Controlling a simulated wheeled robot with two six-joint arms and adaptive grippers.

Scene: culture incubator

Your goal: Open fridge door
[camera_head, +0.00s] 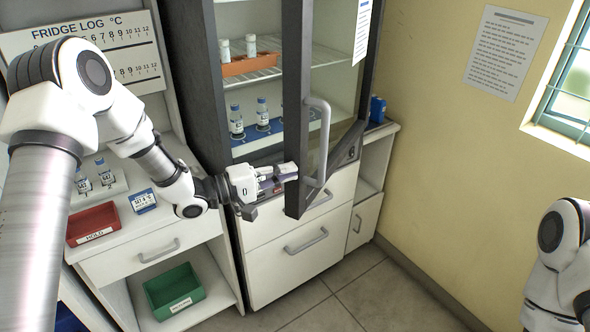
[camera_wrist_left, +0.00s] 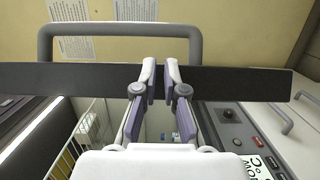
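The fridge (camera_head: 192,70) stands at the centre of the head view. Its glass door with a dark frame (camera_head: 296,100) stands ajar, swung out from the cabinet. A grey loop handle (camera_head: 322,140) is on the door's outer side. My left gripper (camera_head: 291,172) is at the lower part of the door's free edge. In the left wrist view, the fingers (camera_wrist_left: 161,72) are close together with a narrow gap, pointing at the dark frame bar (camera_wrist_left: 90,76). The handle (camera_wrist_left: 120,30) shows beyond the bar, not between the fingers. My right gripper is out of view.
Bottles stand on the fridge shelves, some on a blue tray (camera_head: 248,145). A counter at left holds a red bin (camera_head: 92,224) and vials. A green bin (camera_head: 174,291) sits below. The floor (camera_head: 345,300) in front is clear; a yellow wall (camera_head: 440,150) stands at right.

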